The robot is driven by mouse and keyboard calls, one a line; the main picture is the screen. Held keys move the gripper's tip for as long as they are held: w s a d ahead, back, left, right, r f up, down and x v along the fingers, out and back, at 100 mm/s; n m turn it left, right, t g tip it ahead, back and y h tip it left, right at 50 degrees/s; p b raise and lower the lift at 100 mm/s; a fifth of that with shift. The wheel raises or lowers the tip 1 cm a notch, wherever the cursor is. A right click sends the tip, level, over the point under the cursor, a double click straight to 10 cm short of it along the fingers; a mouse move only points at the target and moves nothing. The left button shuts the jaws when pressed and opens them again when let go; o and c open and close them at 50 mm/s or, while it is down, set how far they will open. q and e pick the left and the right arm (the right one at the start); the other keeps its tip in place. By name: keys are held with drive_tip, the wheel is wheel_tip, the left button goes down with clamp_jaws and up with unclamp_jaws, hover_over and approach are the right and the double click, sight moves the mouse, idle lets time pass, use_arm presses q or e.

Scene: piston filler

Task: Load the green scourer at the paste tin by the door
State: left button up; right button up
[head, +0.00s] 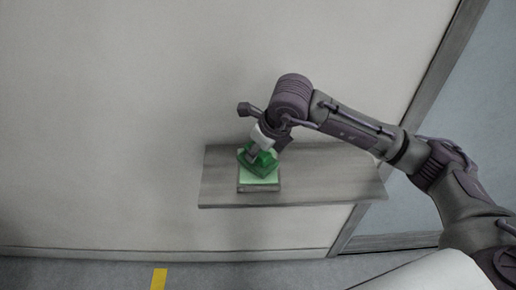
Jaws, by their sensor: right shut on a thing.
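My right gripper (259,155) comes in from the right and points down over the shelf. It is shut on the green scourer (264,163), which sits tilted between its fingers. The paste tin (260,188) is a low, square, greyish tin on the shelf, with a pale green surface (259,180) inside. The scourer is right over the tin and covers its back part. I cannot tell whether the scourer touches the paste. My left gripper is not in view.
The grey wooden shelf (325,183) is fixed to a pale wall and is bare to the right of the tin. A door frame (424,75) and bluish door stand at the right. A yellow strip (159,278) marks the floor at the lower left.

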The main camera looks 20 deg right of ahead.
drive_tip(key=shift+f+b, duration=0.5)
drive_tip(key=shift+b, duration=0.05)
idle(0.7)
drive_tip(key=shift+s+f+b, duration=0.15)
drive_tip(key=shift+b, duration=0.25)
idle(1.8)
drive_tip(key=shift+r+p, duration=1.6)
drive_tip(key=shift+r, duration=2.05)
drive_tip(key=shift+f, duration=0.1)
